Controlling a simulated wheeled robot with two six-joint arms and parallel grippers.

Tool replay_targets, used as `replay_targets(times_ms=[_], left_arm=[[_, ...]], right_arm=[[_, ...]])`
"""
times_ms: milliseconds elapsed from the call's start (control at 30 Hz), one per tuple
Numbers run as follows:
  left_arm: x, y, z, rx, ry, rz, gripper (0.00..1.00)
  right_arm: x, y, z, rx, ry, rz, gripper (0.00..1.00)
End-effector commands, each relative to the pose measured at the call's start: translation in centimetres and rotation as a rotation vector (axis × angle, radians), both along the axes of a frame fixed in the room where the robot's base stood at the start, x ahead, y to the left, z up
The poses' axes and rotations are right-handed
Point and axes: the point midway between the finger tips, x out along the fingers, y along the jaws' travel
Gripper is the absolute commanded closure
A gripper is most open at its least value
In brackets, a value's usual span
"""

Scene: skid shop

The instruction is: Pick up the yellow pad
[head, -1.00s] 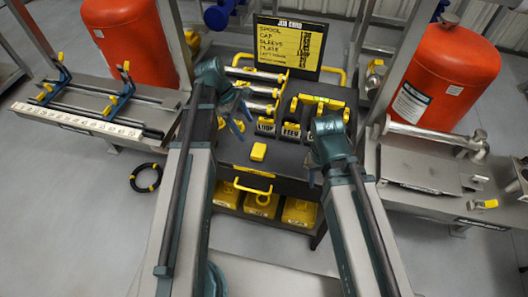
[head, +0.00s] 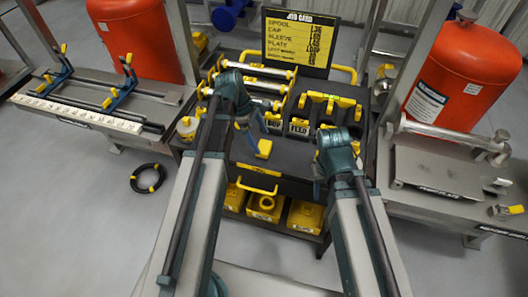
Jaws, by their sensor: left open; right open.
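The yellow pad (head: 265,148) lies on the dark top of the cart (head: 285,160), near its front edge. My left gripper (head: 250,143) points down just left of the pad, with its blue fingers close to the pad's left side; I cannot tell whether they touch it. It is open. My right gripper (head: 318,185) is open and empty, to the right of the pad near the cart's front right edge. My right wrist hides part of the cart top.
A job card board (head: 295,42) stands at the cart's back. Silver cylinders (head: 262,88) lie in a yellow-ended rack, beside labelled holders (head: 299,127). Yellow bins (head: 305,215) sit below. Benches with red tanks (head: 463,85) flank the cart. A black cable coil (head: 147,178) lies on the floor.

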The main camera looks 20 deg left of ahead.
Motion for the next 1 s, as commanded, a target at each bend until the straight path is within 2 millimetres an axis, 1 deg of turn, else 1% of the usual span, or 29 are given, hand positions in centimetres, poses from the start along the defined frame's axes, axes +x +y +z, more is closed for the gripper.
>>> replay_targets(times_ms=[167, 400, 500, 800, 867, 1000], left_arm=[[0.1, -0.2, -1.2, 0.0, 0.0, 0.0, 0.0], [0.3, -0.9, -4.1, 0.0, 0.001, 0.0, 0.0], [0.2, -1.3, -5.0, 0.0, 0.001, -0.001, 0.0], [0.2, -1.5, -4.9, 0.0, 0.001, 0.0, 0.0], [0.2, -1.5, -4.9, 0.0, 0.0, 0.0, 0.11], [0.2, -1.5, -4.9, 0.0, 0.0, 0.0, 0.36]], right_arm=[[0.0, 0.0, -1.2, 0.0, 0.0, 0.0, 0.5], [0.0, 0.0, -4.1, 0.0, 0.0, 0.0, 0.5], [0.0, 0.0, -5.0, 0.0, 0.0, 0.0, 0.5], [0.0, 0.0, -4.9, 0.0, 0.0, 0.0, 0.5], [0.0, 0.0, -4.9, 0.0, 0.0, 0.0, 0.5], [0.0, 0.0, -4.9, 0.0, 0.0, 0.0, 0.5]])
